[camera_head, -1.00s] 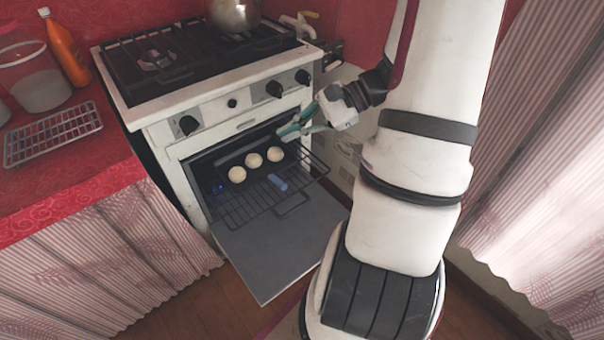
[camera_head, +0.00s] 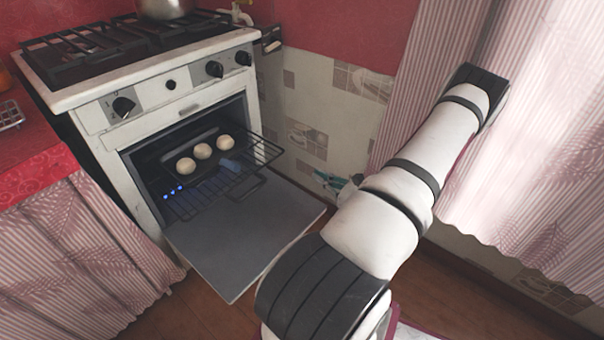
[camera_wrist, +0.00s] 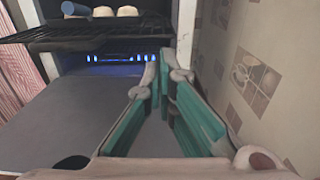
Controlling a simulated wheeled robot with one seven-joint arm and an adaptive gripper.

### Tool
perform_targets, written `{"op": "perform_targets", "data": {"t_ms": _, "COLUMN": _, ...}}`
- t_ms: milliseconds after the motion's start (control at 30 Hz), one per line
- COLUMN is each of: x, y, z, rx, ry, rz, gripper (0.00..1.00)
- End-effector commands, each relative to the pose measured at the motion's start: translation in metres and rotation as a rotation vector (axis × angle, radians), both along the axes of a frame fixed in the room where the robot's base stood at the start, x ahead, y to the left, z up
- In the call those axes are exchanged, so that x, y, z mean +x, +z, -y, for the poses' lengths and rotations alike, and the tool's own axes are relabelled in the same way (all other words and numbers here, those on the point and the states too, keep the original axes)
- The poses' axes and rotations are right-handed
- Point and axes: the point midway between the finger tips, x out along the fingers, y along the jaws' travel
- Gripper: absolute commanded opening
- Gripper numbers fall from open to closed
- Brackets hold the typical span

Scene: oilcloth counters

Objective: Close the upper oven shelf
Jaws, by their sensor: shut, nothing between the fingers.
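The upper oven shelf, a dark wire rack (camera_head: 225,181), juts out of the oven (camera_head: 118,155) above the lowered door (camera_head: 240,235). Three pale buns (camera_head: 203,151) and a blue cylinder (camera_head: 228,166) rest on it. In the wrist view the rack (camera_wrist: 95,33) crosses the upper left, with the buns at its back. My gripper (camera_head: 335,183) is to the right of the rack, apart from it and partly hidden by my arm. In the wrist view its teal fingers (camera_wrist: 165,75) are shut and empty, pointing toward the oven's right side.
The open door spreads below the rack. The tiled wall (camera_head: 325,120) stands close on the right, with a pink curtain (camera_head: 425,100) beyond. A stove top with a pot (camera_head: 165,8) is above the oven. A red counter (camera_head: 40,145) is at the left.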

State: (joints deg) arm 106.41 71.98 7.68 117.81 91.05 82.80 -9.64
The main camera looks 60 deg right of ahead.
Motion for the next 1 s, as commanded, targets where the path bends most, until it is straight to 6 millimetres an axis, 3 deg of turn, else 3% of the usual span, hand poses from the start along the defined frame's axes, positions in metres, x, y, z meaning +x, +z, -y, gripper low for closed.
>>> {"op": "perform_targets", "data": {"t_ms": 600, "x": 0.108, "y": -0.001, "z": 0.024, "rx": -0.002, "ry": 0.008, "rz": 0.000, "gripper": 0.00}}
{"op": "perform_targets", "data": {"t_ms": 800, "x": 0.125, "y": 0.000, "z": 0.029, "rx": -0.002, "ry": 0.007, "rz": 0.000, "gripper": 0.00}}
{"op": "perform_targets", "data": {"t_ms": 1000, "x": 0.129, "y": 0.001, "z": 0.030, "rx": -0.001, "ry": 0.005, "rz": 0.000, "gripper": 0.00}}
